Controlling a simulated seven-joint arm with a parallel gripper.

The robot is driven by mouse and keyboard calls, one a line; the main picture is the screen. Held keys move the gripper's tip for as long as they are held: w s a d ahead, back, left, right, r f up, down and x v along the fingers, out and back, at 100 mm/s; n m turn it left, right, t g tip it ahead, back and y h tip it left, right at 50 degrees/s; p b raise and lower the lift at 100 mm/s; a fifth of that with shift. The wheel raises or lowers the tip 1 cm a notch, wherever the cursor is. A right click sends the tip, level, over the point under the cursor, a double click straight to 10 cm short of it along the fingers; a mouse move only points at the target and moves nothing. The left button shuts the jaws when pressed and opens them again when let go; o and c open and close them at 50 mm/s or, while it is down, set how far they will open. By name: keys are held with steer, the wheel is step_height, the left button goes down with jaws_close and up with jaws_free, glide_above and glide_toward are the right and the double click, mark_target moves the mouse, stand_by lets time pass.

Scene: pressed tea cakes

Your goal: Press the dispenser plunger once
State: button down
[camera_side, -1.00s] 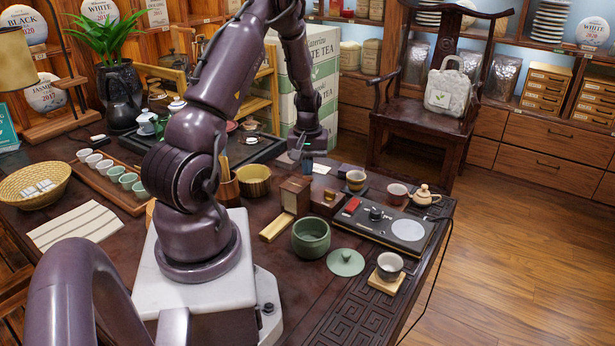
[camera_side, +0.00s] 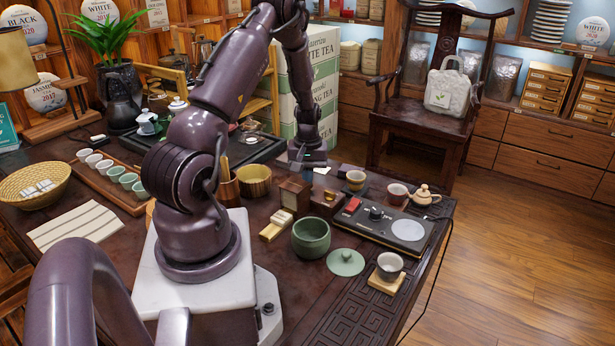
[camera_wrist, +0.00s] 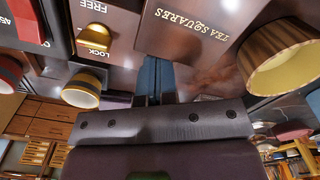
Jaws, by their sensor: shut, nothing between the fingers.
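The dispenser (camera_side: 294,193) is a dark wooden box on the table, with a light wooden tray (camera_side: 268,233) in front. A pale block (camera_side: 283,217) lies on the tray. In the wrist view a dark panel (camera_wrist: 165,35) lettered "TEA SQUARES" shows beside my fingers. I cannot make out the plunger in either view. My gripper (camera_side: 307,170) is just behind and above the dispenser in the side view. In the wrist view its bluish fingers (camera_wrist: 156,76) are together and empty. I cannot tell whether they touch the dispenser.
A small box with a brass slider (camera_wrist: 95,40), marked "LOCK" and "FREE", stands beside the dispenser. A wooden bowl (camera_side: 254,180) stands left of it and a green bowl (camera_side: 311,238) in front. Cups (camera_side: 355,180) and a flat device (camera_side: 407,229) are to the right.

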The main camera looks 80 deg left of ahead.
stand_by(0.3)
steer(key=shift+r, duration=3.2)
steer(key=shift+d, duration=0.1)
